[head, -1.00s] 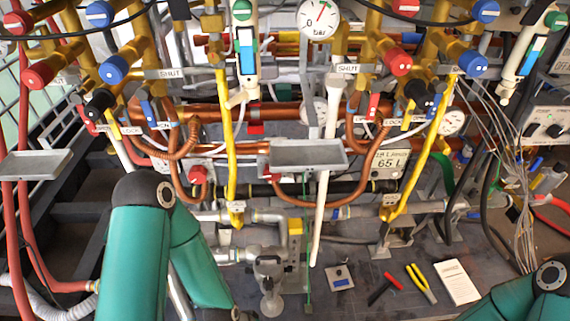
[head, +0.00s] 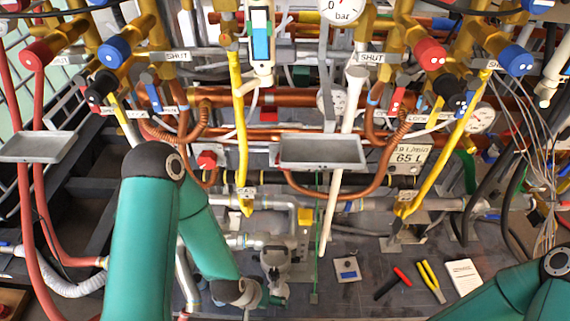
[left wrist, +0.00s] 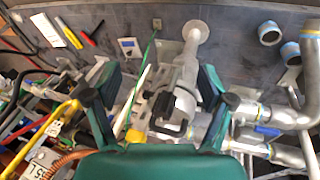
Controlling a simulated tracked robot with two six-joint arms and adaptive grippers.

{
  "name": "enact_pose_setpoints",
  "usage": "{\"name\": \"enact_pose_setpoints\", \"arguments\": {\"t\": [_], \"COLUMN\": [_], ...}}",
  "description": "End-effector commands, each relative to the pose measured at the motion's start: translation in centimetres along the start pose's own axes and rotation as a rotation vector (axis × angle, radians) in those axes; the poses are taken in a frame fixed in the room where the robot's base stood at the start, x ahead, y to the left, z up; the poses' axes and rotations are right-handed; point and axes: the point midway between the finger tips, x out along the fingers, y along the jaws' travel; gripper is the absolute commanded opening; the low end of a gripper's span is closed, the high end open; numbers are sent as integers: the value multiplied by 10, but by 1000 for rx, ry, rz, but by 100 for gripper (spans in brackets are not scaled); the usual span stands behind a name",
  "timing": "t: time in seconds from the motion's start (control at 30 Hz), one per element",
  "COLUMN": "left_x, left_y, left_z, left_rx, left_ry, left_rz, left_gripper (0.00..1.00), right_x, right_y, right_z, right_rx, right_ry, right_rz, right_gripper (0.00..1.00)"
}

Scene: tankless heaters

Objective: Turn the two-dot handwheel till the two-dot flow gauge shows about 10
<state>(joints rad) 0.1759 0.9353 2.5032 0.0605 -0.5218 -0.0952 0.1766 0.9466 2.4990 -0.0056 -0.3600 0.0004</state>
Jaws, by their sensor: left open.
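Red and blue round handwheels sit on brass valves at the upper left and upper right in the head view, such as a blue one (head: 114,53) and a red one (head: 430,54). My right gripper is out of view.
Grey trays (head: 322,152) and (head: 38,146), yellow pipes, copper pipes and a long white tube (head: 344,160) crowd the front. Pliers (head: 431,281) and a white booklet (head: 464,278) lie on the dark surface. Cables hang at the right.

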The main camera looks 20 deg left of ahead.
Motion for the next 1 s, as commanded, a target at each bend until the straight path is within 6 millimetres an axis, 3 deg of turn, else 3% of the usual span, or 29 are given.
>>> {"name": "enact_pose_setpoints", "arguments": {"t": [0.17,0.3,0.37,0.5,0.6,0.8,1.0], "left_x": [-12,-60,-88,-133,-148,-156,-156], "left_y": [-22,-26,-14,24,48,75,74], "left_z": [-89,-167,-187,-196,-192,-187,-205], "left_rx": [77,168,201,232,244,261,260], "left_ry": [390,810,988,1238,1329,1387,1388], "left_rz": [-159,-374,-451,-499,-471,-414,-410], "left_gripper": [84,84,84,84,84,84,84], "right_x": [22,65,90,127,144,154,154], "right_y": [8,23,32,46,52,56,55], "right_z": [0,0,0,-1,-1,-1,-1], "right_rx": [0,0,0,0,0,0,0], "right_ry": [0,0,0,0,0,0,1], "right_rz": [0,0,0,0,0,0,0], "right_gripper": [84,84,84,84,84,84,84]}}
